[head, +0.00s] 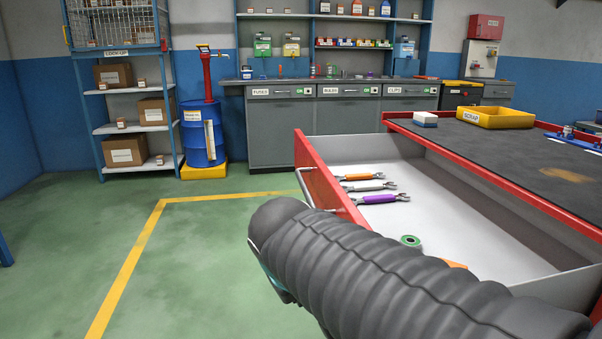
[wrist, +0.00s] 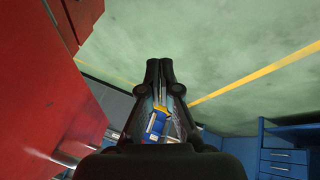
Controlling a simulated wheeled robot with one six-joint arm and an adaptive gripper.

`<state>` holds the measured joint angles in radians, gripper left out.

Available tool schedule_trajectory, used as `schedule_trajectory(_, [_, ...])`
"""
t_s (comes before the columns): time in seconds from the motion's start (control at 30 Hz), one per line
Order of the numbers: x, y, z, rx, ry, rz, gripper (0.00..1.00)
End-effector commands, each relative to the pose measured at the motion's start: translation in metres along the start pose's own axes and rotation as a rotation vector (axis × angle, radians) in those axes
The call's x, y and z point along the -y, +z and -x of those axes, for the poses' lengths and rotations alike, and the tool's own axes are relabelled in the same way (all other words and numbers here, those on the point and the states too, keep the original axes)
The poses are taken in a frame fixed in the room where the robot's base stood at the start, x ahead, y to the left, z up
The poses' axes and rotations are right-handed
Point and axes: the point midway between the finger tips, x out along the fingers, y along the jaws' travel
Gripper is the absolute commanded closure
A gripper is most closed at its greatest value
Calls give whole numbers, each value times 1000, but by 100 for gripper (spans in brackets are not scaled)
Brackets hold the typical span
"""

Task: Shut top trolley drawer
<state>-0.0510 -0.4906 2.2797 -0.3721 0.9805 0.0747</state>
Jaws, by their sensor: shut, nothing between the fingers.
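The top drawer (head: 480,220) of the red trolley (head: 500,165) stands pulled far out, with its red front panel (head: 325,185) and a pale handle (head: 304,187) facing left. Wrenches with orange, white and purple grips and a green ring lie in it. My dark ribbed arm crosses in front of the drawer's near part and hides some of it. My gripper is hidden in the head view. In the wrist view my gripper (wrist: 159,68) is shut and empty, pointing over the floor. Red panels (wrist: 45,90) fill that view's left side, apart from the fingertips.
Green floor (head: 140,215) with a yellow line is clear to the left. A blue barrel (head: 203,140), a shelf rack (head: 125,100) and a grey workbench (head: 285,125) stand behind.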

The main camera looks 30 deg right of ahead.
Motion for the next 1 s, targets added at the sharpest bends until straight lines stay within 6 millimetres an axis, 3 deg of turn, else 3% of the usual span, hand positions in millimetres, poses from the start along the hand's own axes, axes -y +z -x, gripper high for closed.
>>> schedule_trajectory(0.03, [-8,-15,-14,20,55,38,100])
schedule_trajectory(0.3, [-63,-113,-47,67,391,218,100])
schedule_trajectory(0.5, [-88,-198,-68,58,663,338,100])
schedule_trajectory(0.7, [-92,-280,-83,12,921,433,100])
schedule_trajectory(0.8, [-88,-309,-87,-15,1017,464,100])
schedule_trajectory(1.0, [-83,-339,-88,-50,1121,492,100])
